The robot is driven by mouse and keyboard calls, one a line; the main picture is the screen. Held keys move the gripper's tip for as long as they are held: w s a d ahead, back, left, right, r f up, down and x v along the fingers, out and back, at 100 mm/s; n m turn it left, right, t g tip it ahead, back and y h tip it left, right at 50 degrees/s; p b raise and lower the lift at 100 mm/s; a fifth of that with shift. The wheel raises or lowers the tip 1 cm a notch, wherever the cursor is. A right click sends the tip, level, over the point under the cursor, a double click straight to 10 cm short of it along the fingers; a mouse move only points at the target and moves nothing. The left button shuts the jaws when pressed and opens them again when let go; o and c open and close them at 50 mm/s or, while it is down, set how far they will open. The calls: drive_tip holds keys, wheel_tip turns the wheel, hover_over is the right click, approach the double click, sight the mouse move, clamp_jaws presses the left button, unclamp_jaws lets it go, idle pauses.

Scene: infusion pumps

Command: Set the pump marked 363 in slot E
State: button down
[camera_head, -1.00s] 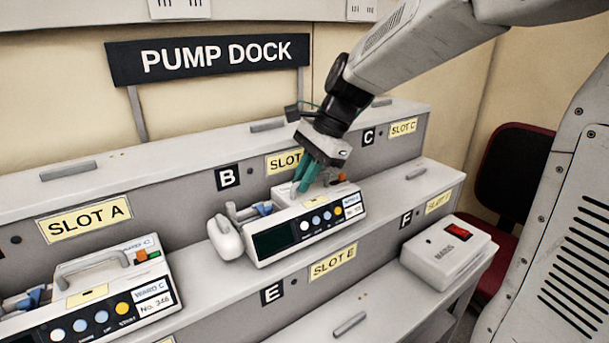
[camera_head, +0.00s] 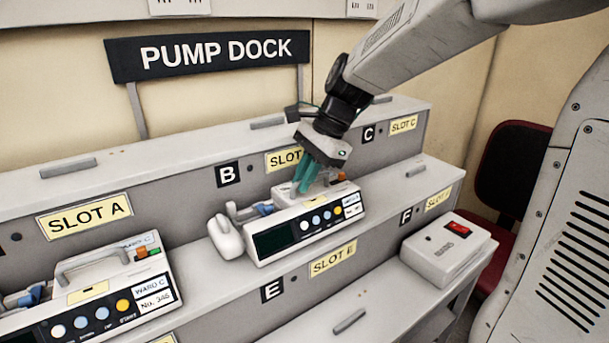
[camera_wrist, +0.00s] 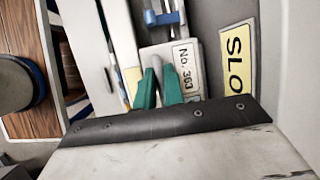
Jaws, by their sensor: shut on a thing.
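A white pump (camera_head: 310,217) with a dark screen and a row of round buttons stands upright on the middle ledge, below the partly hidden slot B label and above the slot E label (camera_head: 333,259). Its front tag is too small to read in the head view. In the wrist view the tag on the pump between my fingers reads No. 363 (camera_wrist: 184,70). My gripper (camera_head: 306,182), with teal fingers, comes down from above and is shut on the pump's top, apparently at its handle. The fingers show in the wrist view (camera_wrist: 159,88); the grip point is partly hidden.
Another pump (camera_head: 95,285), with a Ward C tag, stands at left by slot A (camera_head: 85,218). A white rounded object (camera_head: 225,238) sits close to the held pump's left. A white box with a red switch (camera_head: 447,250) stands at right. The lower ledge under slot E has clear room.

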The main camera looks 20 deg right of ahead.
drive_tip(key=shift+f, duration=0.2)
drive_tip(key=c, duration=1.4)
unclamp_jaws()
drive_tip(key=v, duration=0.7)
drive_tip(key=shift+d+r, duration=0.2)
drive_tip(key=shift+r, duration=0.15)
